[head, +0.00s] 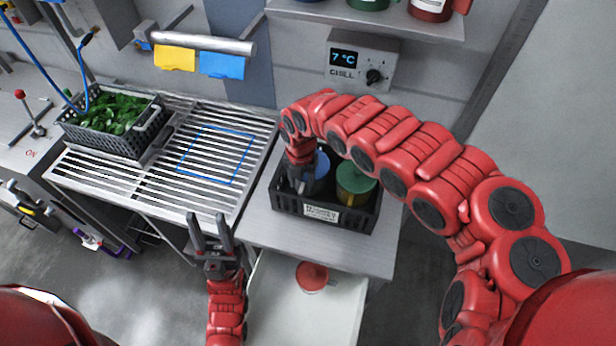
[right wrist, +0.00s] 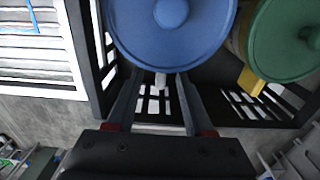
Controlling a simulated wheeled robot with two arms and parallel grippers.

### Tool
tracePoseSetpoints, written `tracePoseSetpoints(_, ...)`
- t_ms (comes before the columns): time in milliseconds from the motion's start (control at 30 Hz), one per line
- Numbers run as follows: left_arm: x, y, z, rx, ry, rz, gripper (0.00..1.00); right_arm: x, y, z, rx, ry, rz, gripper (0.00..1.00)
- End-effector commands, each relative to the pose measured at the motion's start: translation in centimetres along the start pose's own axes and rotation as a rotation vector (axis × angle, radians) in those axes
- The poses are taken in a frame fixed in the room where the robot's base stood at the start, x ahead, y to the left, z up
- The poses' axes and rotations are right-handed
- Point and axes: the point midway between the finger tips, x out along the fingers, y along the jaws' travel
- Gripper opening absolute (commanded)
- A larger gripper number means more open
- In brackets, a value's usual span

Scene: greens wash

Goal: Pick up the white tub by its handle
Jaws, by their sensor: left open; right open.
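A blue-lidded tub (head: 322,165) stands in a black crate (head: 345,221). In the right wrist view its lid (right wrist: 172,30) fills the top, and a small white handle (right wrist: 161,79) shows below the rim. The tub's body is mostly hidden. My right gripper (right wrist: 160,92) is open, pointing down at the crate, with its fingers on either side of the white handle and a gap showing between. In the head view my right wrist covers part of this tub. My left gripper (head: 208,232) is open and empty at the front edge of the slatted rack.
A yellow tub with a green lid (head: 356,181) stands beside it in the crate. A red-lidded container (head: 312,275) sits in the open drawer (head: 270,305) below. A basket of greens (head: 110,128) stands on the slatted rack (head: 180,185). A chill panel (head: 361,63) is behind.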

Motion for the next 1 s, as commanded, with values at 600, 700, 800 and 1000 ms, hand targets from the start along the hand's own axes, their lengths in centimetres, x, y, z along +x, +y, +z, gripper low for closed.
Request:
tracePoseSetpoints(600,2.0,-0.1,-0.3,0.0,0.0,0.0,0.45,5.5,-0.1,0.2,0.001,-0.001,0.003,0.53)
tracePoseSetpoints(700,2.0,-0.1,-0.3,0.0,0.0,0.0,0.45,5.7,-0.1,0.3,0.002,-0.003,0.002,0.53)
tracePoseSetpoints(800,2.0,-0.1,-0.3,0.0,0.0,0.0,0.45,5.7,-0.2,0.3,0.001,-0.003,0.001,0.53)
tracePoseSetpoints(1000,2.0,-0.1,-0.3,0.0,0.0,0.0,0.45,5.7,-0.1,0.3,0.002,-0.003,0.002,0.27)
